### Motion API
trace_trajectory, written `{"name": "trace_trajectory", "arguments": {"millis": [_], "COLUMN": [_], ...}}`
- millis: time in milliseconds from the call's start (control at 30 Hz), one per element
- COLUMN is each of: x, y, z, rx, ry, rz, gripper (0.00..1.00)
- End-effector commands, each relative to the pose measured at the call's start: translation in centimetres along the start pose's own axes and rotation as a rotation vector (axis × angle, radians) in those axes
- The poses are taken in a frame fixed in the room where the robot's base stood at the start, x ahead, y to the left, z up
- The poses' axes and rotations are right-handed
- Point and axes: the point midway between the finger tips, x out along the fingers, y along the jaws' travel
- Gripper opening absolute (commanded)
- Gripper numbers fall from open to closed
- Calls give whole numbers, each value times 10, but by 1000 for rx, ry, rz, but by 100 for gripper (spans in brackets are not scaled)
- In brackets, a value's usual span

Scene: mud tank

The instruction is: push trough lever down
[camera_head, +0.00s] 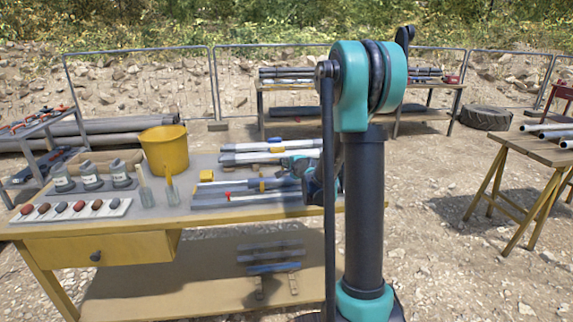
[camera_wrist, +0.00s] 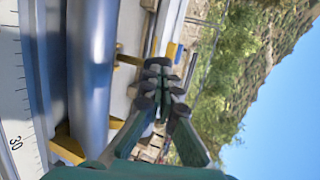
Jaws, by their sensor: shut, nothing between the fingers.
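Long grey-white troughs (camera_head: 270,146) lie on the yellow workbench in the head view, right of the yellow bucket. Small yellow parts and a red part (camera_head: 228,195) sit on the nearer troughs; I cannot tell which is the trough lever. In the wrist view, a blue-grey trough or tube (camera_wrist: 92,60) runs along the left, with yellow brackets (camera_wrist: 66,146) beside it. My gripper (camera_wrist: 158,72) is shut and empty, right of the tube. A small yellow part (camera_wrist: 173,50) shows just beyond its fingertips; contact cannot be told. In the head view my arm hides much of the troughs' right end.
The workbench (camera_head: 100,219) also bears a yellow bucket (camera_head: 164,150), several grey jars and a white strip (camera_head: 72,211) of coloured lumps. A back table and a right table (camera_head: 541,147) stand apart. A graduated scale (camera_wrist: 16,110) lies left in the wrist view. Open gravel lies to the right.

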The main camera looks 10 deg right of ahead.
Motion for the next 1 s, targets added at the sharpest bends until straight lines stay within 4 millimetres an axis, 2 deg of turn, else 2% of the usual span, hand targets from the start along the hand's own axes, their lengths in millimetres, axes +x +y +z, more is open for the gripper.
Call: {"name": "trace_trajectory", "arguments": {"millis": [667, 1000], "x": [8, 22], "y": [-7, -16], "z": [-2, -4], "rx": [21, 56], "ry": [0, 0], "rz": [108, 288], "gripper": [0, 0]}}
